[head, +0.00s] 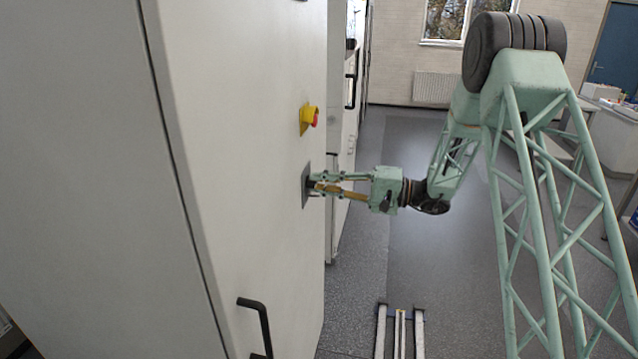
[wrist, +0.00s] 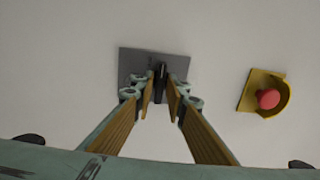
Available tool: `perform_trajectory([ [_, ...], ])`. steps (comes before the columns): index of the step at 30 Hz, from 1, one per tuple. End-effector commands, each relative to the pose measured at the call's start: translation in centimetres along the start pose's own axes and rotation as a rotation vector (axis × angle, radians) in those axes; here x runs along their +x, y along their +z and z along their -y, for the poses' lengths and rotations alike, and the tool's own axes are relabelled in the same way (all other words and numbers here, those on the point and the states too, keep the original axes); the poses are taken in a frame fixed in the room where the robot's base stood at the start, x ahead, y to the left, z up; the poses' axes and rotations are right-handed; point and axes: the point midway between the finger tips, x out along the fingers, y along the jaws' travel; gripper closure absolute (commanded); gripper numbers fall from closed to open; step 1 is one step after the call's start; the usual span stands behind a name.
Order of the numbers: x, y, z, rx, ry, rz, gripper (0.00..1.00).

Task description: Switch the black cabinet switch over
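The black switch (wrist: 159,72) sits on a grey plate (wrist: 135,63) on the white cabinet face. In the head view the plate (head: 306,186) shows edge-on on the cabinet side. My gripper (wrist: 160,88) is at the plate, with one finger on each side of the switch knob. A gap shows between the fingers, and I cannot see clear contact with the knob. In the head view my gripper (head: 316,184) reaches the plate from the right, and the knob is hidden by the fingers.
A red emergency button on a yellow base (wrist: 267,97) is to the right of the switch; in the head view the button (head: 311,118) is above my gripper. A black door handle (head: 258,322) is lower on the cabinet (head: 230,150). The floor (head: 400,255) is clear along the rail (head: 400,325).

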Motion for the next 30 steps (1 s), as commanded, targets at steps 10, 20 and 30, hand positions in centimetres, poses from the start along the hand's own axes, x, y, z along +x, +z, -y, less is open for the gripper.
perform_trajectory([
  [10,0.24,-0.02,0.01,0.000,0.000,0.000,0.87],
  [20,0.23,-0.01,0.02,0.000,0.000,0.000,1.00],
  [30,0.22,0.00,0.00,0.050,0.000,0.000,1.00],
])
